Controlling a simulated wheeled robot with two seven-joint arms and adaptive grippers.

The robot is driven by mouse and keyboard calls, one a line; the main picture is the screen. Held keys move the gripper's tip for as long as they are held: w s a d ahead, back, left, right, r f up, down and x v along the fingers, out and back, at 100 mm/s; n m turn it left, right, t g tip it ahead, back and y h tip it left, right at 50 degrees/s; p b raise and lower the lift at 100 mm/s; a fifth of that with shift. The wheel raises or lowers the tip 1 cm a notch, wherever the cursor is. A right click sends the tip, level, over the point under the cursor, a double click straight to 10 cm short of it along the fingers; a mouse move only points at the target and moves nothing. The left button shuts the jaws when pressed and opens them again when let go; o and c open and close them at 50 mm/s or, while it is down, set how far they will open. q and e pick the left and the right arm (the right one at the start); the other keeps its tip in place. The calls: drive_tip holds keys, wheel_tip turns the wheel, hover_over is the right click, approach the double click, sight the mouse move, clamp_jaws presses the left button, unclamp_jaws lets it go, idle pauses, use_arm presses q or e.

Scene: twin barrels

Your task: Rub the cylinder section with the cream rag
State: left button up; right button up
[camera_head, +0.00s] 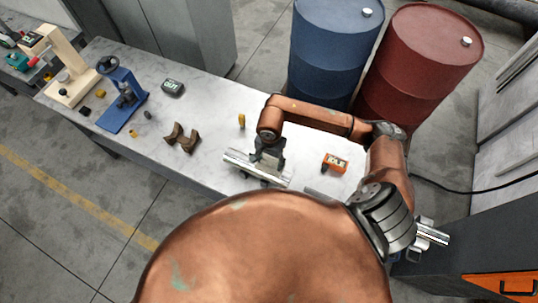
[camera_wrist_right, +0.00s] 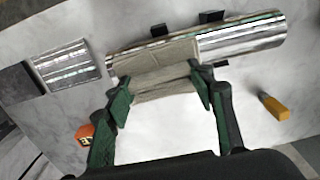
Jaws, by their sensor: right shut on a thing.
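The shiny metal cylinder section (camera_head: 240,163) lies on the pale marbled bench, held by small dark supports. It also shows in the right wrist view (camera_wrist_right: 240,38). The cream rag (camera_wrist_right: 158,68) lies over the left part of the cylinder in the wrist view, touching it. My right gripper (camera_wrist_right: 160,80) is shut on the rag, with one green-lined finger at each side of it. In the head view my right gripper (camera_head: 268,158) is over the cylinder and hides the rag there. My left gripper is not in view.
Blue (camera_head: 330,50) and red (camera_head: 415,65) barrels stand behind the bench.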

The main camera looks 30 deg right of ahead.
drive_tip(key=shift+w+r, duration=0.25)
drive_tip(key=shift+r, duration=0.6)
drive_tip(key=shift+s+r+p, duration=0.1)
drive_tip(key=shift+r+p, duration=0.45)
drive_tip(key=shift+r, duration=0.5)
